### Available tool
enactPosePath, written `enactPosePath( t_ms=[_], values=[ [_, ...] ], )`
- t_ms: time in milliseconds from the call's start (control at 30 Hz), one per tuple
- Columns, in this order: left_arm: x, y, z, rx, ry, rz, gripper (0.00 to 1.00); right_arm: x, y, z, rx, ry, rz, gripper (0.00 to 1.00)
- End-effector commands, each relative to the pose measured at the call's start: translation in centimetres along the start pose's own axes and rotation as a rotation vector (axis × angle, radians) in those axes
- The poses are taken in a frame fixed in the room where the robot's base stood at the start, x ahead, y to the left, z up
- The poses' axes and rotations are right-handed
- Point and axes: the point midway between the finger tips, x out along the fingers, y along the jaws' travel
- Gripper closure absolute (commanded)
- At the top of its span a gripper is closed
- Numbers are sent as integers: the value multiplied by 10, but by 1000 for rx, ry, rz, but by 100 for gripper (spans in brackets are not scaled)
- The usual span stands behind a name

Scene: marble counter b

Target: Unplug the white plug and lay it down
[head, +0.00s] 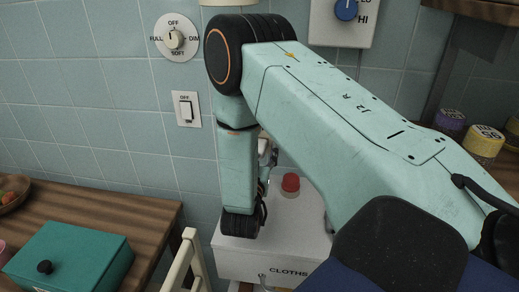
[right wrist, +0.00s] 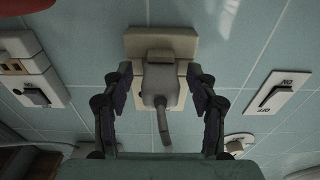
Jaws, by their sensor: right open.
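My right gripper (right wrist: 160,74) is open, with one dark finger on each side of the plug. Gaps show between the fingers and the plug. In the head view my right arm hides the plug and socket, and most of the right gripper. My left gripper is not in view.
A wall switch (head: 187,108) and a round dial (head: 173,39) are on the tiled wall. Below my right arm stands a white CLOTHS box (head: 236,262) with a red-topped item (head: 290,183) on it. A teal box (head: 70,262) is on the wooden counter (head: 120,207) at left.

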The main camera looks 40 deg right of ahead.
Motion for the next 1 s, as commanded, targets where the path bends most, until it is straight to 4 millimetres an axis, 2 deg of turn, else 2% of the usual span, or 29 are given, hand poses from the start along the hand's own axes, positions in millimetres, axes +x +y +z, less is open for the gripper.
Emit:
enactPosePath(
  t_ms=[800, 1000],
  values=[
    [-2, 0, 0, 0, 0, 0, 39, 0, -1, 0, 0, 0, 0, 42],
    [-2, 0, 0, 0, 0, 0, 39, 0, -1, 0, 0, 0, 0, 58]
  ],
)
